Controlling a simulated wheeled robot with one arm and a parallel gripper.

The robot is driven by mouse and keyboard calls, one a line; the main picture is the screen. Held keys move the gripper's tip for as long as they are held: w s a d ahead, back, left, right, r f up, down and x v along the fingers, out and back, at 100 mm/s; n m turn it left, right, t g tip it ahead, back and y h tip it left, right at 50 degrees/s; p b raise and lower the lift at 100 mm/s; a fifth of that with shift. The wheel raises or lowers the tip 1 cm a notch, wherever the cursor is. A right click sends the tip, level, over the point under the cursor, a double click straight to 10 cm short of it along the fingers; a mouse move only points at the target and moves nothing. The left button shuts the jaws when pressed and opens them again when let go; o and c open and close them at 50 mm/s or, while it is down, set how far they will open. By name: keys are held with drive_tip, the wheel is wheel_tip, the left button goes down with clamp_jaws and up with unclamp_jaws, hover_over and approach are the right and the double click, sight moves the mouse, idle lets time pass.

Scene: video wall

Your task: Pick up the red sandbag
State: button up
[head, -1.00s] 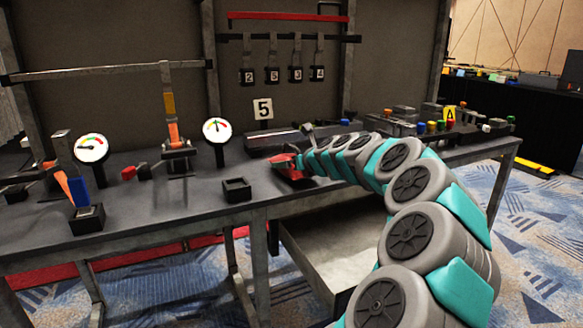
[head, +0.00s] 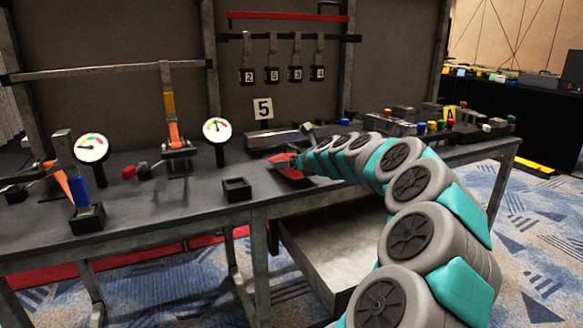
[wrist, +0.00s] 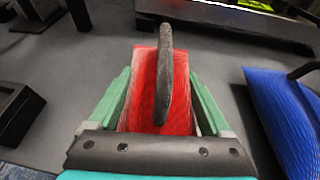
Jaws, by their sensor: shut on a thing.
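The red sandbag (wrist: 145,90) is in the middle of the wrist view, with a dark strap handle (wrist: 165,75) arching over its top. My gripper (wrist: 160,80) has its green fingers along both sides of the bag and is shut on it. In the head view my gripper (head: 298,163) is at the end of my outstretched arm, over the workbench. The red sandbag (head: 285,168) shows beside it, low at the bench top. I cannot tell whether the bag touches the bench.
A blue sandbag (wrist: 285,110) lies just right of my gripper in the wrist view. A small black open box (head: 237,189) stands left of the red bag on the workbench (head: 170,210). Two gauges (head: 217,130) stand farther left. A metal tray lies behind the bag.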

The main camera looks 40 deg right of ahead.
clamp_jaws()
drive_tip(key=shift+r, duration=0.1)
